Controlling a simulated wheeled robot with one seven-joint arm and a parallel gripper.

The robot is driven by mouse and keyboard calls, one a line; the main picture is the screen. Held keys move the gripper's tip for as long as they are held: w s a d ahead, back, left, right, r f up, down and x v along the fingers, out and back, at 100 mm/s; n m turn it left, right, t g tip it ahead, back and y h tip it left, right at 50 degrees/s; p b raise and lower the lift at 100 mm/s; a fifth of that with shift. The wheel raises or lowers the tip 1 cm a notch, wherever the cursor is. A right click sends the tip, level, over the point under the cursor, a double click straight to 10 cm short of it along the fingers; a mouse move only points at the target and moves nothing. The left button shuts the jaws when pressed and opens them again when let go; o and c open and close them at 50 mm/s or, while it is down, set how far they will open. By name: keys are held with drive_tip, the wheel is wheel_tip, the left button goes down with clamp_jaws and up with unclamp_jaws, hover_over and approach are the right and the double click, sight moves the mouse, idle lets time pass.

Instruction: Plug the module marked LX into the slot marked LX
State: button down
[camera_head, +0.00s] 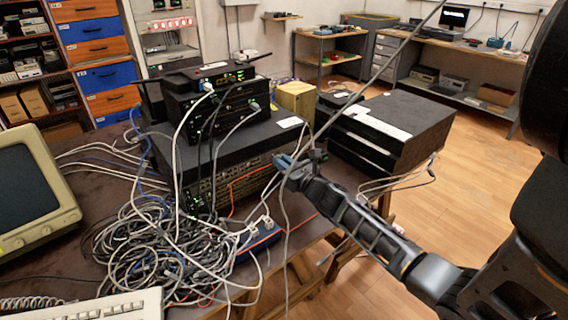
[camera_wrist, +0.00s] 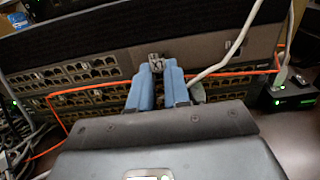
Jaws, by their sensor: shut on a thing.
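My gripper (camera_head: 285,162) reaches in from the right to the front of a rack switch (camera_head: 222,190) on the dark table. In the wrist view its blue fingers (camera_wrist: 157,71) are shut on a small grey module (camera_wrist: 156,61), which sticks out just past the fingertips. The module points at the switch's front panel (camera_wrist: 88,73), with its rows of ports. I cannot tell whether it touches the panel or is in a slot. No LX mark can be read on the module or any slot, and the fingers hide part of the panel.
A pale cable (camera_wrist: 226,52) crosses close to the right finger. An orange cable (camera_wrist: 92,88) loops across the panel. A large cable tangle (camera_head: 160,240) lies left of my gripper. Black boxes (camera_head: 395,125) stand behind it, and a small black device (camera_wrist: 291,97) sits at right.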

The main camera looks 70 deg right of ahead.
drive_tip(key=c, duration=1)
unclamp_jaws()
drive_tip(key=v, duration=0.7)
drive_tip(key=shift+s+a, duration=0.2)
drive_tip(key=shift+s, duration=0.1)
